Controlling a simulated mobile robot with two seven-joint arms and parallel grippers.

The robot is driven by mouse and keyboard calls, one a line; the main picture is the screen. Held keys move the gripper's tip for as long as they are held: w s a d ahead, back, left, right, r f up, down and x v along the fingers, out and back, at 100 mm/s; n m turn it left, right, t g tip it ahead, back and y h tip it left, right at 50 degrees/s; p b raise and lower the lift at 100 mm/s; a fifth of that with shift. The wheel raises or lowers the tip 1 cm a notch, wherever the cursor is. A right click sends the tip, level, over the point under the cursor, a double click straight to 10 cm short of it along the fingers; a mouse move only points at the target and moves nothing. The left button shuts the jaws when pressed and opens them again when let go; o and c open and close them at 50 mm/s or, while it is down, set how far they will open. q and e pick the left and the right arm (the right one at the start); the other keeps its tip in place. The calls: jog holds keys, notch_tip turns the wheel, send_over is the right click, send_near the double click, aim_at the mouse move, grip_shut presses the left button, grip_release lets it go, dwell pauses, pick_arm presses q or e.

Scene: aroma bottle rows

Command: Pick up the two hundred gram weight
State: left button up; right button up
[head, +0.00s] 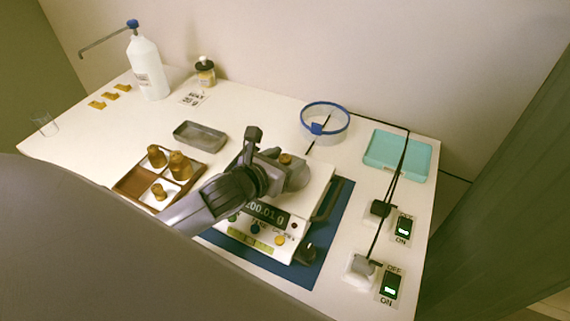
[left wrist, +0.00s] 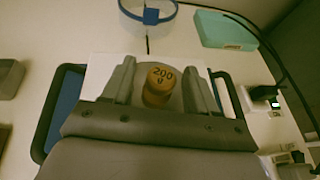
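The two hundred gram weight (left wrist: 160,84) is a brass cylinder marked 200, standing on the balance's pan. The balance (head: 268,222) reads about 200.01 g. My left gripper (head: 274,160) is over the pan. In the left wrist view its two fingers (left wrist: 162,78) stand on either side of the weight with a gap at each side, so it is open. My right gripper is not in view.
A wooden weight tray (head: 128,187) with several brass weights stands left of the balance. A grey dish (head: 200,136) lies behind it. A blue-rimmed ring (head: 325,121) and a teal tray (head: 398,151) are behind and right. Cables and switches (head: 390,288) line the right edge.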

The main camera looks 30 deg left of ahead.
aim_at(285, 157)
pick_arm(q)
grip_shut()
jog(key=shift+r, duration=0.1)
notch_tip(285, 157, up, 20)
jog(key=p, duration=0.3)
jog(key=shift+p, duration=0.4)
